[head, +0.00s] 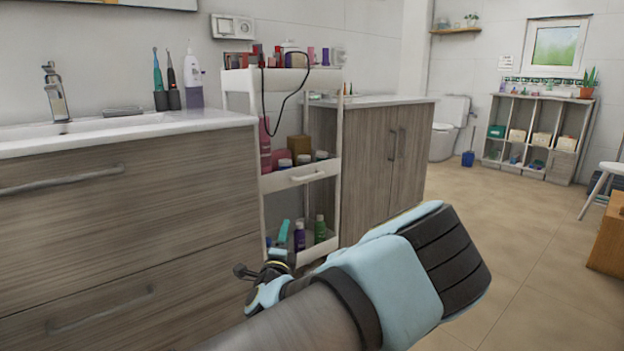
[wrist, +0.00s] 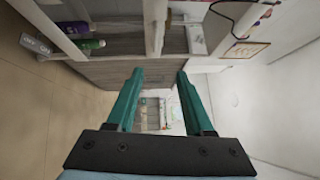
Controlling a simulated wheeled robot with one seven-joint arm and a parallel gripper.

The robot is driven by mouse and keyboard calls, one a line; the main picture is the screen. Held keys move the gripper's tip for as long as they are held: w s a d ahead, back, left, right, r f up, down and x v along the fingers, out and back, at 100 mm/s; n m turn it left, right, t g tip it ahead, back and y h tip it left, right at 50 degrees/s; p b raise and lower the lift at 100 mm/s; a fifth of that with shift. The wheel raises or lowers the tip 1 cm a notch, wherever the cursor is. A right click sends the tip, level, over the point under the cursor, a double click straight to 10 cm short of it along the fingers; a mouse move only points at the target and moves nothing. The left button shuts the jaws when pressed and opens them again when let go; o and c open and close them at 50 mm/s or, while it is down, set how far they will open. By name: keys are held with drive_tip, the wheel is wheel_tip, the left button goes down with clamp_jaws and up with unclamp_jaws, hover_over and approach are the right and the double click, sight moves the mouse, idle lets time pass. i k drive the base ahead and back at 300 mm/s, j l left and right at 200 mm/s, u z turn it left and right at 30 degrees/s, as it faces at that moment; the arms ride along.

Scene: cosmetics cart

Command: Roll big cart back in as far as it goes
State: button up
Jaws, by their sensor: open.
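The big cart (head: 306,177) is a tall white three-tier trolley in the gap between the wood-front sink vanity and a second wooden cabinet. It has a small front handle (head: 308,176) on its middle tier. Cosmetics fill its top, and bottles stand on the lower tiers. In the wrist view the cart's white frame (wrist: 155,28) shows sideways along the top, with purple and green bottles. My gripper (wrist: 158,76) is open, with two teal fingers apart and nothing between them. It is beside the cart, and I see no contact. How far the cart's rear sits from the wall is hidden.
The sink vanity (head: 120,200) borders the cart on the left, and the wooden cabinet (head: 400,160) on the right. A dark cord (head: 290,105) hangs over the cart's front. Tan floor (head: 530,260) is open at the right. A cubby shelf (head: 535,135) stands far back.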

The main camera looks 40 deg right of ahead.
sight(281, 75)
drive_tip(key=i+l, duration=0.2)
drive_tip(key=l, duration=0.2)
drive_tip(key=i+l, duration=0.45)
drive_tip(key=l, duration=0.3)
